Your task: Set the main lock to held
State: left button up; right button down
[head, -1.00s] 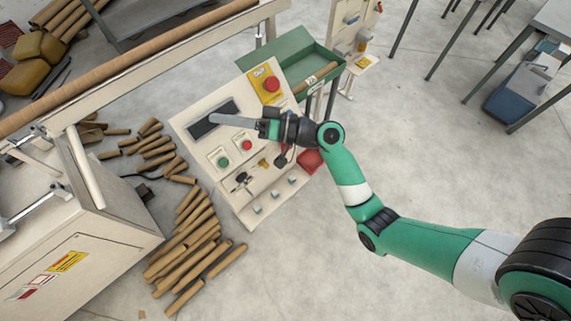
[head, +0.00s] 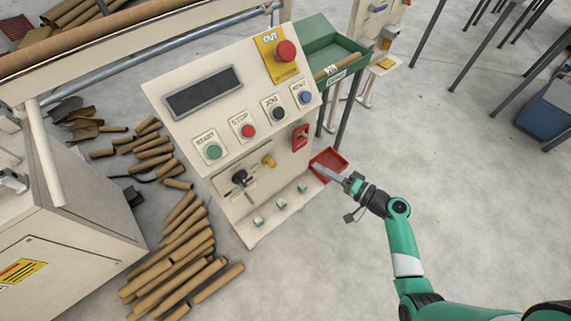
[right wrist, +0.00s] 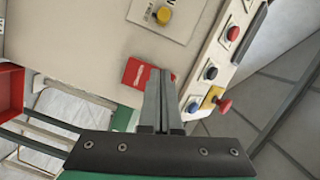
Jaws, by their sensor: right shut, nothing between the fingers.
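The control panel (head: 214,133) of the winder fills the middle of the head view. Low on it are a black rotary switch (head: 240,178), a yellow knob (head: 268,160) and a small red fitting (head: 300,137). I cannot read which one is the main lock. My right gripper (head: 318,168) is shut and empty, in front of the panel's lower right side and over the red tray. In the right wrist view its fingers (right wrist: 160,100) are together, partly covering the red fitting (right wrist: 135,72); the yellow knob (right wrist: 163,15) shows at the top. My left gripper is out of view.
Green start (head: 213,152), red stop (head: 248,131), black and blue buttons sit above, with a red emergency button (head: 286,50) at the top. A red tray (head: 333,158) and a green bin (head: 318,45) lie to the right. Cardboard tubes (head: 185,260) cover the floor left.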

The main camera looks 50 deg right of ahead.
aim_at(270, 163)
jog(key=w+a+b, duration=0.1)
jog(key=w, duration=0.2)
jog(key=w+a+f, duration=0.1)
jog(key=w+a, duration=0.1)
jog(key=w, duration=0.2)
jog(key=w+a+b, duration=0.1)
jog(key=w, duration=0.2)
jog(key=shift+w+a+f+b, duration=0.15)
jog(key=shift+a+f+b, duration=0.15)
jog(key=shift+f+b, duration=0.1)
jog(key=shift+w+a, duration=0.1)
jog(key=shift+a, duration=0.1)
